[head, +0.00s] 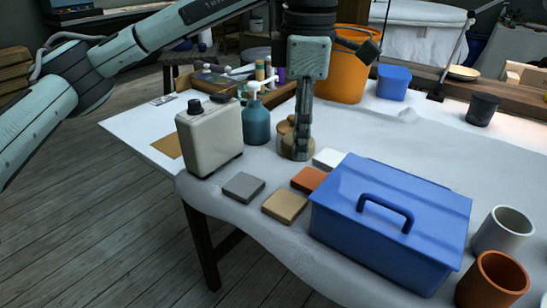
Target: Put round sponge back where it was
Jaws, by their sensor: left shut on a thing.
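My left gripper (299,152) points straight down above the cloth-covered table, between the teal pump bottle and the blue box. It is shut on a small tan round thing that looks like the round sponge (288,155). The sponge shows low around the fingertips, at or just above the cloth; I cannot tell whether it touches. The fingers hide much of it. A brown round object (283,128) shows just behind and left of the fingers, partly hidden. My right gripper is not in view.
A blue lidded box (390,215) stands close at right front. Grey (244,186), tan (284,206), orange (308,179) and white (328,158) tiles lie in front. A beige device (209,138) and teal pump bottle (256,122) stand left. An orange bucket (343,75) stands behind.

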